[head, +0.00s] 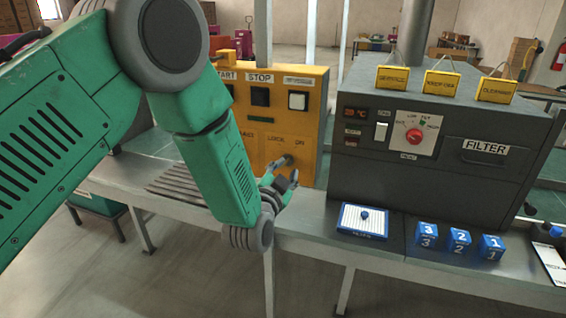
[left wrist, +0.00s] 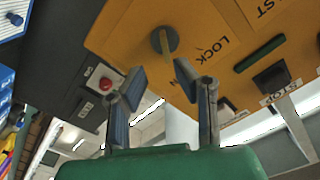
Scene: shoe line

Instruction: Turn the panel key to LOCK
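The yellow panel (head: 262,116) stands on the bench with START and STOP labels at its top and LOCK and ON labels lower down. The panel key (head: 288,160) sits at its lower right. In the left wrist view, the key (left wrist: 164,40) is a round grey knob with a raised bar, between the LOCK and ON lettering. My left gripper (head: 285,180) is just in front of the key. In its wrist view, the left gripper (left wrist: 159,78) has its fingers apart, with the key beyond the gap and no clear contact. My right gripper is not in view.
A dark grey machine (head: 430,180) with a red dial (head: 414,135) and yellow tags stands right of the panel. On the bench are a blue-white pad (head: 375,234) and blue numbered blocks (head: 459,239). A slatted grey rack (head: 178,188) lies left, partly behind my arm.

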